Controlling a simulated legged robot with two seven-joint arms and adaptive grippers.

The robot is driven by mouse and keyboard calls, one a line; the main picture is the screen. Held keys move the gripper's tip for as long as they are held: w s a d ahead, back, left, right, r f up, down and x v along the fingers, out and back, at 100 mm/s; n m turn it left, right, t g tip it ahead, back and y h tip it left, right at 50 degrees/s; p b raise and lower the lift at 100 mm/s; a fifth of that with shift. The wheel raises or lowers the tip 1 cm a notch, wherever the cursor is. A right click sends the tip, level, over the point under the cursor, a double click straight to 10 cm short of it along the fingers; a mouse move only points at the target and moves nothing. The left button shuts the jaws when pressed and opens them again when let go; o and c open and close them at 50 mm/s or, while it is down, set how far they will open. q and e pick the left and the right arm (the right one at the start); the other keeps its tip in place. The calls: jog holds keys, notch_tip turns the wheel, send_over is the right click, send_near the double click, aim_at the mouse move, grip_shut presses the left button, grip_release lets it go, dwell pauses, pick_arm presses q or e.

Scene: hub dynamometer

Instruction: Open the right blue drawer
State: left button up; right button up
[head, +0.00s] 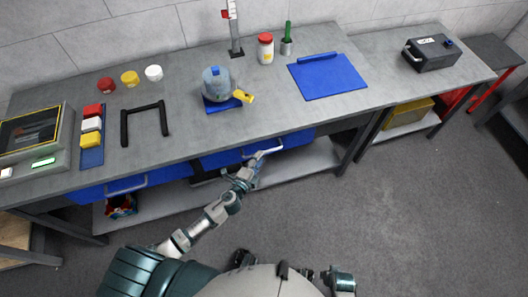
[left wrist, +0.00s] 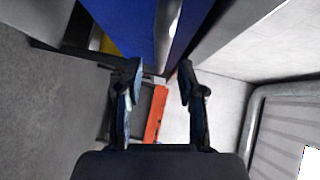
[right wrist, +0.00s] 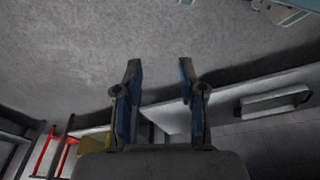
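The right blue drawer (head: 294,140) sits under the front edge of the workbench, its front close below the tabletop. Its pale bar handle (head: 270,149) is on the front. My left gripper (head: 248,172) is at the drawer front, just below the handle. In the left wrist view, my left gripper (left wrist: 159,72) is open, with the blue drawer (left wrist: 118,22) and pale handle (left wrist: 168,28) beyond and between its fingertips. I cannot tell whether the fingers touch the handle. My right gripper (right wrist: 159,65) is open and empty, pointing at the floor area away from the drawer.
The left blue drawer (head: 130,184) is beside it under the same bench. A lower shelf (head: 300,160) runs beneath. The floor (head: 420,220) at the right is clear.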

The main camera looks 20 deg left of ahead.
pick_arm(q)
jog(key=x, duration=0.3)
jog(key=shift+w+d+f, duration=0.1)
jog(key=shift+w, duration=0.3)
jog(key=shift+w+a, duration=0.2)
jog(key=shift+w, duration=0.05)
jog(key=shift+d, duration=0.15)
grip_shut()
